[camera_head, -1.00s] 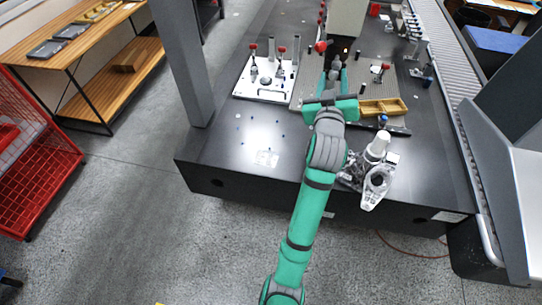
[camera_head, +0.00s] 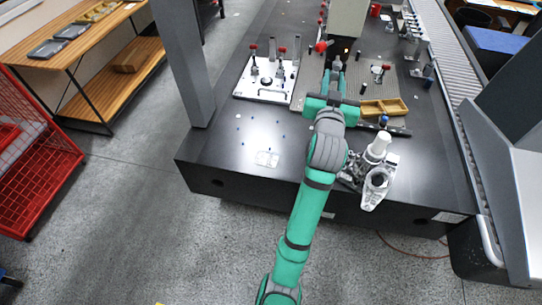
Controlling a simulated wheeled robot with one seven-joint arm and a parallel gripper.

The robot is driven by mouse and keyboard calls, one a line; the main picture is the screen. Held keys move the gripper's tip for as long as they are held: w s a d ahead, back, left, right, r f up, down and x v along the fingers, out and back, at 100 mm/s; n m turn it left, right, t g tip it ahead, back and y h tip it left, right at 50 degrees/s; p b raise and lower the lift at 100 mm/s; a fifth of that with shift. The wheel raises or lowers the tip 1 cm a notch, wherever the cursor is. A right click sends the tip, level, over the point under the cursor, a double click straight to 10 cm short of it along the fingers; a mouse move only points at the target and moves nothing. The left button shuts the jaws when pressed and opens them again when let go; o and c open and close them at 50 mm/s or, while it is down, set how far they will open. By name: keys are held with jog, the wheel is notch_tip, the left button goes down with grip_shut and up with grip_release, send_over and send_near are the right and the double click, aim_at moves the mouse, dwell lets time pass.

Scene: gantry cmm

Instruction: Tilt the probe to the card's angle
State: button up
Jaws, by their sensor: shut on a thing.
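My gripper (camera_head: 335,73) reaches over the granite table at the foot of the grey column (camera_head: 347,18). Its green fingers are shut on a small grey part (camera_head: 337,64) just below the column, which looks like the probe head. The fingers and the distance hide most of this part, and I cannot read its tilt. A red ball (camera_head: 321,46) sits just left of and beyond the fingertips. I cannot clearly make out the card with the angle.
A white fixture plate (camera_head: 266,92) with red-knobbed clamps lies left of the gripper. A yellow tray (camera_head: 384,107) and a white-and-grey device (camera_head: 376,178) lie to the right. A roller conveyor (camera_head: 447,60) runs along the right side. The table's front left is mostly clear.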

jog(key=m, duration=0.4)
jog(key=shift+m, duration=0.3)
jog(key=shift+a+m, duration=0.1)
jog(key=shift+m, duration=0.5)
jog(key=o, duration=0.7)
